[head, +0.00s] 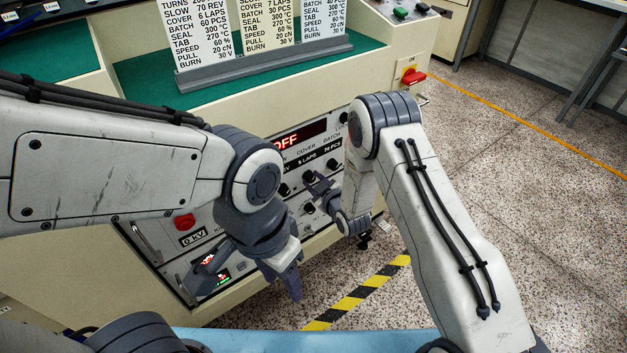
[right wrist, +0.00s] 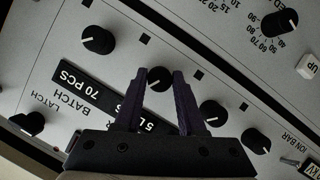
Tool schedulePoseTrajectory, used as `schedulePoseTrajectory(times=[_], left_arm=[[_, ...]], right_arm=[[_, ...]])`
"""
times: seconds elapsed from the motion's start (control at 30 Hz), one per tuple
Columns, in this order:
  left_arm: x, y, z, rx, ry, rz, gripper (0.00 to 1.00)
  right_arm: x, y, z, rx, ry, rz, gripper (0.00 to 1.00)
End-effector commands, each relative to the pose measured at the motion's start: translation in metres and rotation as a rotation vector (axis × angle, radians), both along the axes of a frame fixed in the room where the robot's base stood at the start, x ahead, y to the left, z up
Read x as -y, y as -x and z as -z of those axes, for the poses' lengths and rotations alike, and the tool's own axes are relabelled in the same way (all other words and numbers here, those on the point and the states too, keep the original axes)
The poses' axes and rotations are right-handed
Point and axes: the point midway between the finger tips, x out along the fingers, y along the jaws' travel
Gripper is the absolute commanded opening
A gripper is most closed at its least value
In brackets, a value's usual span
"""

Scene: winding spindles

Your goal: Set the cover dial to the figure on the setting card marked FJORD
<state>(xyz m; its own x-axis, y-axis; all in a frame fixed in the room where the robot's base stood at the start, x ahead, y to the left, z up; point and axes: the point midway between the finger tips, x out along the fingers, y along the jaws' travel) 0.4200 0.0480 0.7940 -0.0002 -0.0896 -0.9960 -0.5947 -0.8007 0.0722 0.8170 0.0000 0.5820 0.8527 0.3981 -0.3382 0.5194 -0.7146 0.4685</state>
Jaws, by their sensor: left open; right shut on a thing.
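The cover dial (right wrist: 160,78) is a round black knob on the grey front panel. In the right wrist view it sits between the fingertips of my right gripper (right wrist: 160,90), which is shut on it. In the head view my right gripper (head: 322,190) reaches to the panel under the COVER display, which reads 5 LAPS (head: 305,160). Three setting cards stand in a rack; their tops are cut off, so FJORD cannot be picked out. The left card (head: 198,40) reads COVER 6 LAPS, the middle card (head: 268,25) COVER 7 LAPS. My left gripper (head: 272,278) is open, low before the panel.
The card rack (head: 265,66) stands on the green machine top. A red display (head: 300,137) reads OFF. Other black knobs, including one beside the BATCH label (right wrist: 97,40), sit close around the dial. A red rotary switch (head: 413,76) is at the machine's right. Floor at right is open.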

Motion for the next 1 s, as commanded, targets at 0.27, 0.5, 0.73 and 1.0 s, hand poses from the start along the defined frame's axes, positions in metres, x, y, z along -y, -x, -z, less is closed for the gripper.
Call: schedulePoseTrajectory(times=[0.27, 0.5, 0.73, 1.0], left_arm=[[0.0, 0.0, -0.0052, 0.0, 0.0, 0.0, 0.5], [0.0, 0.0001, -0.0068, 0.0, 0.0, 0.0, 0.5], [0.0, 0.0, -0.007, 0.0, 0.0, 0.0, 0.5], [0.0, 0.0, -0.007, 0.0, 0.0, 0.0, 0.5]], right_arm=[[0.001, -0.0005, -0.0009, -0.104, -0.141, 0.001, 0.0], [0.0012, -0.0007, -0.0007, -0.156, -0.214, 0.0, 0.0], [0.0008, -0.0006, -0.0005, -0.172, -0.236, -0.001, 0.0], [0.0006, -0.0006, -0.0005, -0.172, -0.237, -0.001, 0.0]])
